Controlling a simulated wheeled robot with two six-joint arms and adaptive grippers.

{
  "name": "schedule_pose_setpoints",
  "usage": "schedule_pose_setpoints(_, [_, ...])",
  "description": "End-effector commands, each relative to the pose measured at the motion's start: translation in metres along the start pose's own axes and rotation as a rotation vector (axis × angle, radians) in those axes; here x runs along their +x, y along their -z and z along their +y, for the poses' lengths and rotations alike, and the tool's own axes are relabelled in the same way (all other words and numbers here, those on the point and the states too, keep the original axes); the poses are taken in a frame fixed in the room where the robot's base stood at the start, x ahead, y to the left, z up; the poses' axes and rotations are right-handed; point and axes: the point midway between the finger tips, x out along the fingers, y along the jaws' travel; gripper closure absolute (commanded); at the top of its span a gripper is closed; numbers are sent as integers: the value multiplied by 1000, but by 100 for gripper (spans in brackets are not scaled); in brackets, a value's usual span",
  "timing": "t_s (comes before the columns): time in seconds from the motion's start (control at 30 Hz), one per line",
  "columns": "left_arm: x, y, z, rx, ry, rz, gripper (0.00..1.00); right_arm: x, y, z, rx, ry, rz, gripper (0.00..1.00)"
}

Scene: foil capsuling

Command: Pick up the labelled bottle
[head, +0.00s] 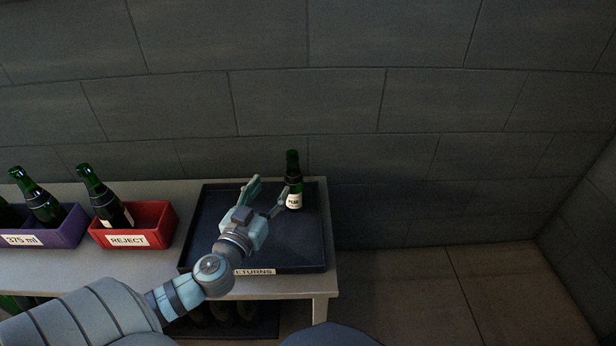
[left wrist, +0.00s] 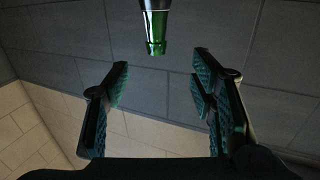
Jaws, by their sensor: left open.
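A green bottle with a white label (head: 294,200) stands upright in the right part of the dark returns tray (head: 230,259). In the left wrist view, the bottle's green neck and mouth (left wrist: 156,30) show at the top middle, beyond the fingertips; the rest of it is out of that picture. My left gripper (head: 269,195) is open over the tray, with its right finger close beside the bottle on its left side. I cannot tell whether they touch. In the left wrist view, nothing is between the spread fingers (left wrist: 160,75). My right gripper does not show.
A red reject bin (head: 160,222) with a green bottle (head: 103,197) and a purple 375 ml bin (head: 70,230) with bottles stand left on the pale table (head: 110,268). A block wall (head: 300,100) rises behind. Floor right of the table is clear.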

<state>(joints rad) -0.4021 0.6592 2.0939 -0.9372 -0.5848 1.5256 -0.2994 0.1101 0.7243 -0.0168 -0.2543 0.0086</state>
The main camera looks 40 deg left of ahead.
Motion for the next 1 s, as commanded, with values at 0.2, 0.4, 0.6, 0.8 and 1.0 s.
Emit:
schedule_pose_setpoints(0.2, [53, 2, 3, -7, -3, 4, 49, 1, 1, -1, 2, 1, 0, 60])
schedule_pose_setpoints(0.4, [90, 2, 4, -5, -4, 1, 49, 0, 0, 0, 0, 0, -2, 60])
schedule_pose_setpoints(0.6, [121, 18, 9, -8, -2, 2, 49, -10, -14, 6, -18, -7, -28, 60])
schedule_pose_setpoints(0.8, [143, 14, 8, -3, -1, -1, 49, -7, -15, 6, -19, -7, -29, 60])
schedule_pose_setpoints(1.0, [143, 14, 8, -2, -1, -1, 57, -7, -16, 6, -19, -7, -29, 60])
